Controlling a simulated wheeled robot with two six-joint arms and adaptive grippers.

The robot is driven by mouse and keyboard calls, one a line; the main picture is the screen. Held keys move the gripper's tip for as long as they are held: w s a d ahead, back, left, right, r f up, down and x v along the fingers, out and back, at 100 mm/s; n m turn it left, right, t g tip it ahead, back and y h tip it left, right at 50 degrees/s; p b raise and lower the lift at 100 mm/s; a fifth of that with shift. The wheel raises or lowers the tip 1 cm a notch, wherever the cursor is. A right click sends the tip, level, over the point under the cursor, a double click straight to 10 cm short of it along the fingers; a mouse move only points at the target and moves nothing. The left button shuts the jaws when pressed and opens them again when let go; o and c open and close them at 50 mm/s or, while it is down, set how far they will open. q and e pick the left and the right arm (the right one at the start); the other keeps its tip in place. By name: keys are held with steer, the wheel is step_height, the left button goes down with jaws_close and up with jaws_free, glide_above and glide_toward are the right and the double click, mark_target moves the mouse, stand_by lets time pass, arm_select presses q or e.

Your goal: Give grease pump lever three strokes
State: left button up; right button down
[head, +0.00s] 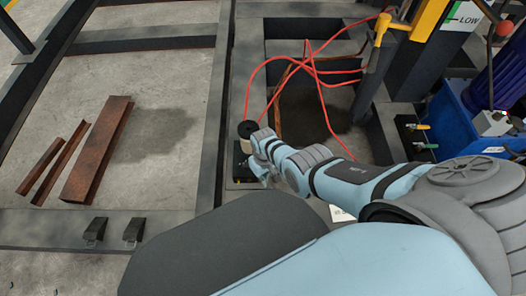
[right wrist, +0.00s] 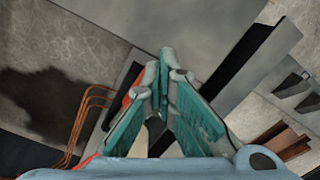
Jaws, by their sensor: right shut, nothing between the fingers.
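My right arm comes in from the right in the head view and ends at my right gripper (head: 264,176), small and partly hidden by its own wrist. In the right wrist view the fingers (right wrist: 166,62) meet at their tips, with nothing between them. A small black-topped, beige cylinder (head: 246,130) stands on a dark block just behind the gripper; it may be the grease pump. I cannot make out a lever on it, nor whether the gripper touches it. My left gripper is not in view.
Red hoses (head: 318,75) loop over the dark steel frame (head: 213,120). Rusty channel pieces (head: 97,150) lie on the floor at left. A yellow post (head: 428,18), a blue bin (head: 455,125) and a red-knobbed lever (head: 504,28) stand at right.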

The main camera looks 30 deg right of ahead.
steer(key=shift+f, duration=0.1)
steer(key=shift+s+a+f+b, duration=0.15)
steer(key=shift+s+f+b, duration=0.15)
steer(key=shift+f, duration=0.25)
steer(key=shift+s+a+f+b, duration=0.1)
steer(key=shift+s+f+b, duration=0.1)
steer(key=shift+f+b, duration=0.35)
steer(key=shift+f, duration=0.15)
steer(key=shift+s+a+f+b, duration=0.1)
steer(key=shift+s+f+b, duration=0.1)
steer(key=shift+f+b, duration=0.3)
steer(key=shift+f, duration=0.15)
